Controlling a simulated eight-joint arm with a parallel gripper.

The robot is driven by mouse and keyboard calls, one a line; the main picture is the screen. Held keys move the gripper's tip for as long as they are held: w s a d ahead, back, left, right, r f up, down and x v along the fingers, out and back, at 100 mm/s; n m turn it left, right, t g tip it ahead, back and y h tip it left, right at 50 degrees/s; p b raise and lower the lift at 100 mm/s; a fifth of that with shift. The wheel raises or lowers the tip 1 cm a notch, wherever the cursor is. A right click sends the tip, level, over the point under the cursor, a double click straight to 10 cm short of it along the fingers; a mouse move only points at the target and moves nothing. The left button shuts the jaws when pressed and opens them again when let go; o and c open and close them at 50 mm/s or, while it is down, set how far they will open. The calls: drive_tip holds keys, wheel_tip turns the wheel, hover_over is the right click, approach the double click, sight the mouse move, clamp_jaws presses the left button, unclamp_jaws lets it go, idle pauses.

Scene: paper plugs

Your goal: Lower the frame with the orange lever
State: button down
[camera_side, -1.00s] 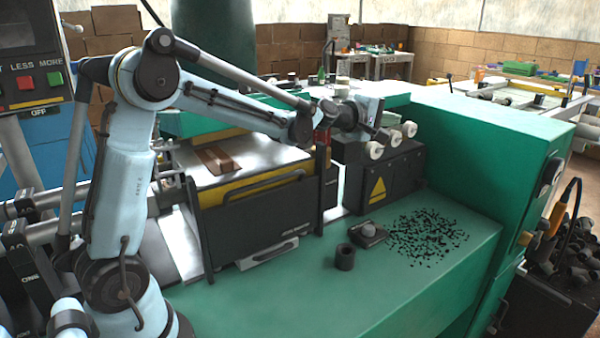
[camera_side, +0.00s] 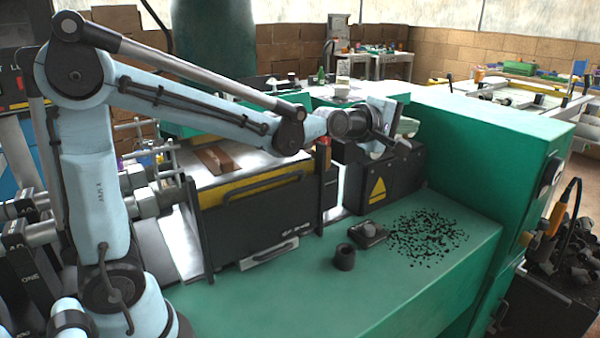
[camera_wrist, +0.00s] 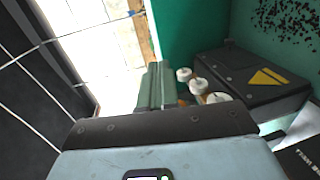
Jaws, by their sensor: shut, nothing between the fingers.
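My gripper (camera_side: 406,127) is above the black block with the yellow triangle, in front of the white knobs in the side view. In the wrist view its two green fingers (camera_wrist: 156,86) are together with nothing seen between them, just left of the white knobs (camera_wrist: 197,86). I cannot tell whether they touch a knob. A small orange-red piece (camera_side: 323,153) stands on a post beside the black-fronted box; I cannot tell whether it is the orange lever. The box, possibly the frame, has a yellow edge and a dark front panel (camera_side: 255,207).
The black block (camera_side: 392,178) stands against the green machine wall (camera_side: 480,140). A dark cylinder (camera_side: 344,257), a small dark block with a grey knob (camera_side: 368,234) and scattered black bits (camera_side: 428,236) lie on the green bench (camera_side: 330,300). The bench front is clear.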

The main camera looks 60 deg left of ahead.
wheel_tip(320, 180, down, 10)
drive_tip(key=d+m+g+y, duration=0.2)
drive_tip(key=m+g+y, duration=0.2)
drive_tip(key=m+y, duration=0.45)
wheel_tip(320, 180, up, 4)
drive_tip(key=s+d+f+n+g+y, duration=0.1)
drive_tip(key=s+n+y, duration=0.15)
drive_tip(key=y, duration=0.65)
drive_tip(key=x, duration=1.3)
drive_tip(key=shift+w+a+r, duration=0.15)
drive_tip(key=shift+w+r, duration=0.05)
drive_tip(key=shift+r, duration=0.25)
